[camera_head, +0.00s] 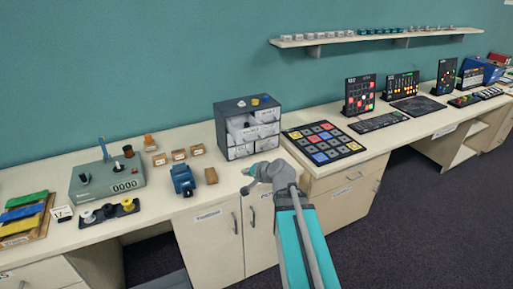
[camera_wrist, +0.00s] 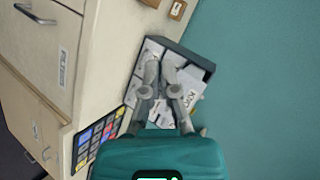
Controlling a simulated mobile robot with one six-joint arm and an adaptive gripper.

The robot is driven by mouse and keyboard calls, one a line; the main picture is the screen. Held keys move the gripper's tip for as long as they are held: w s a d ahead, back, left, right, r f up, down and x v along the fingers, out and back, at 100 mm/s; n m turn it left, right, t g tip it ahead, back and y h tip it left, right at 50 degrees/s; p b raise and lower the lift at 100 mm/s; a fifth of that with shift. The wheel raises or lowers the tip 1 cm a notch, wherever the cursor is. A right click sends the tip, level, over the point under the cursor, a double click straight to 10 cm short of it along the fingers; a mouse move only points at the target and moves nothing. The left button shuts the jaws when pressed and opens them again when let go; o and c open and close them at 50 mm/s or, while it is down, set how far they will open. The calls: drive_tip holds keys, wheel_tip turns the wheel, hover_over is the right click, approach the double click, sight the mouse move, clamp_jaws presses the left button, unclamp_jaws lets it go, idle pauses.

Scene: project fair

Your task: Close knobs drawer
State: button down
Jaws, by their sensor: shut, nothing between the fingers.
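A small dark grey drawer cabinet (camera_head: 221,120) with several pale drawers stands on the counter against the wall. An upper drawer (camera_head: 243,132) looks pulled out of the cabinet front. In the wrist view, a pale drawer front (camera_wrist: 193,98) to the right of my fingers bears a partly hidden label that seems to begin with "KNO". My gripper (camera_head: 246,181) is shut and empty, in front of and below the cabinet in the head view. In the wrist view, my fingers (camera_wrist: 160,66) point toward the cabinet and cover part of its drawers. I cannot tell whether they touch it.
A button pad (camera_head: 322,143) lies right of the cabinet. A blue device (camera_head: 183,180), a brown block (camera_head: 211,176) and several small boxes lie left of it. Small knobs (camera_head: 254,101) sit on the cabinet top. Cupboard doors with handles (camera_head: 208,238) are below the counter.

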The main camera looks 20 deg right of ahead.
drive_tip(key=w+d+r+m+t+h+b, duration=0.1)
drive_tip(key=d+r+m+t+h, duration=0.2)
drive_tip(key=d+m, duration=0.4)
drive_tip(key=d+t, duration=0.1)
drive_tip(key=d, duration=0.3)
drive_tip(key=shift+w+d+r+t, duration=0.15)
drive_tip(key=shift+d+r+t, duration=0.1)
drive_tip(key=shift+r+t, duration=0.05)
drive_tip(key=d+b+x, duration=0.1)
drive_tip(key=b+x, duration=0.2)
drive_tip(key=x, duration=1.1)
drive_tip(key=shift+a, duration=0.35)
drive_tip(key=shift+f, duration=0.1)
drive_tip(key=x, duration=0.4)
drive_tip(key=r+x, duration=0.1)
drive_tip(key=x, duration=0.3)
drive_tip(key=r+x, duration=0.1)
drive_tip(key=x, duration=0.3)
drive_tip(key=shift+w+d+r, duration=0.2)
drive_tip(key=shift+w+d, duration=0.05)
drive_tip(key=shift+w+r, duration=0.1)
drive_tip(key=shift+w, duration=0.1)
